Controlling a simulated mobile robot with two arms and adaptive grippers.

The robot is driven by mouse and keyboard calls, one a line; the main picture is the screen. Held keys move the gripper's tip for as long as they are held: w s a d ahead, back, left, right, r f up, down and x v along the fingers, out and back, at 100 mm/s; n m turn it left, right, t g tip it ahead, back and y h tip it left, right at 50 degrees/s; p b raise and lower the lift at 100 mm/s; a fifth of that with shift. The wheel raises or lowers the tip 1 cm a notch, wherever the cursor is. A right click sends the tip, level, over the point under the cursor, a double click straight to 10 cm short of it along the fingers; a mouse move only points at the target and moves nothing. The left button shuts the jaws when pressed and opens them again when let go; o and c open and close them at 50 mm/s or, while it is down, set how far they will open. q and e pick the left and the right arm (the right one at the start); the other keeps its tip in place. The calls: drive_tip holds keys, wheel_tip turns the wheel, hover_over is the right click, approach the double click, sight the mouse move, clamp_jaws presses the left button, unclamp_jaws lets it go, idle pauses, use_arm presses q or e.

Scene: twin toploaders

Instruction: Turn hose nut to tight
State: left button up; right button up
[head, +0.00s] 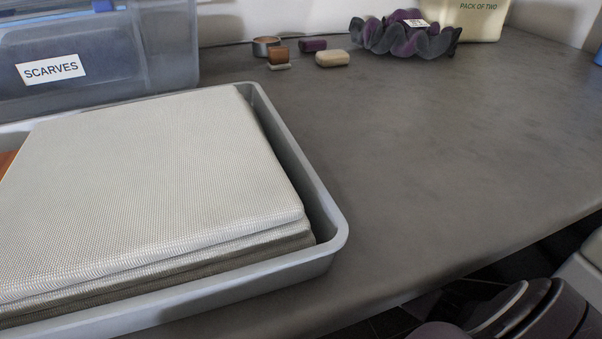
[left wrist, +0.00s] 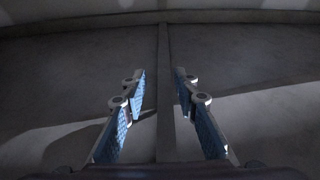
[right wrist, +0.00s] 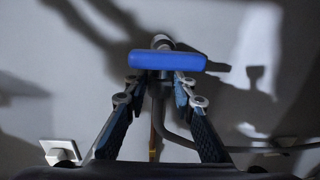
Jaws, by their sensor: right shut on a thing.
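In the right wrist view a blue tap handle (right wrist: 167,60) lies across a grey tap body (right wrist: 161,42) on a pale wall. A grey hose (right wrist: 178,136) runs down from below the handle and bends right. My right gripper (right wrist: 158,78) is shut on the hose nut at the hose's upper end, just below the handle. The nut is mostly hidden by the handle and fingertips, so its turn cannot be read. My left gripper (left wrist: 160,74) is open and empty, facing dark grey surfaces with a vertical strip between the fingers. Neither gripper shows in the head view.
The head view shows a grey worktop (head: 440,130) with a grey tray (head: 335,232) of folded cloths, a bin labelled SCARVES (head: 120,55), soap-like blocks (head: 333,58) and a purple-grey scrunchie-like thing (head: 385,38). The worktop's right side is clear.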

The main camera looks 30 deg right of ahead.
clamp_jaws()
